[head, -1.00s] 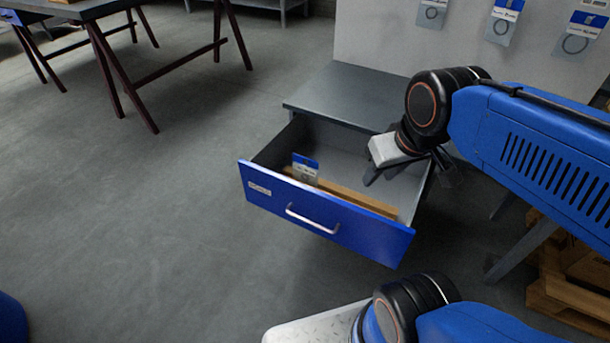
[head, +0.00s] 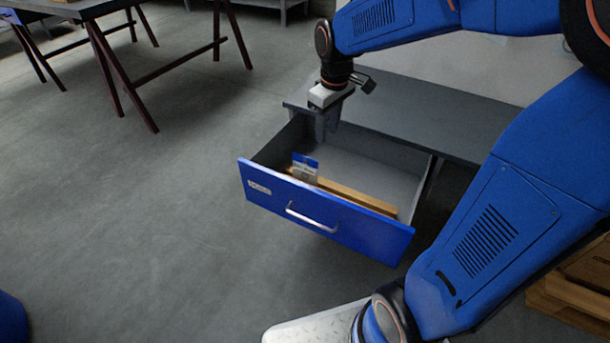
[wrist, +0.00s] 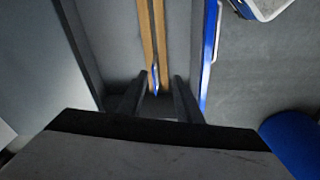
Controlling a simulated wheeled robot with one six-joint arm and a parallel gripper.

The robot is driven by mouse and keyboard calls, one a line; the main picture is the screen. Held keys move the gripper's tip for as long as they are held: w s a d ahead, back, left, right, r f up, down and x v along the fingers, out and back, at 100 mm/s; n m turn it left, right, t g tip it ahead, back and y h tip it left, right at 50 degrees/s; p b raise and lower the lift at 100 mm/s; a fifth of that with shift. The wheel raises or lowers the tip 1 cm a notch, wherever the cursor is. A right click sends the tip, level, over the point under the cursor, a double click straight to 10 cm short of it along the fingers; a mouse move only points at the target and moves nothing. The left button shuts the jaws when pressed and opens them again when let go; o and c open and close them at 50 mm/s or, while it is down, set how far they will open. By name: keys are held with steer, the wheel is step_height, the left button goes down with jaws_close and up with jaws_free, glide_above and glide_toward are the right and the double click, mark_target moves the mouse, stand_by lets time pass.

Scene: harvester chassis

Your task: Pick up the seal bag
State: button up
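The seal bag (head: 305,168) is a small packet with a blue and white header. It stands upright in the open blue-fronted drawer (head: 320,215), near its left end, beside a wooden strip (head: 357,196). In the wrist view the bag shows edge-on as a thin blue and white sliver (wrist: 156,78). My gripper (head: 326,135) points down over the back left part of the drawer, above and behind the bag. Its two dark fingers (wrist: 160,85) are apart, with the bag's sliver in line with the gap between them. Nothing is held.
The grey cabinet top (head: 420,115) lies behind the drawer. The drawer has a metal handle (head: 311,218) on its front. A trestle table (head: 100,15) stands at the back left, and a wooden pallet (head: 570,310) is at the lower right. Open floor lies left.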

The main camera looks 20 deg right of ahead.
steer(key=w+a+f+n+g, duration=0.1)
steer(key=w+a+f+n, duration=0.2)
steer(key=w+f, duration=0.6)
glide_toward(305, 173)
step_height(305, 173, down, 5)
steer(key=w, duration=0.1)
steer(key=shift+f, duration=2.8)
jaws_close()
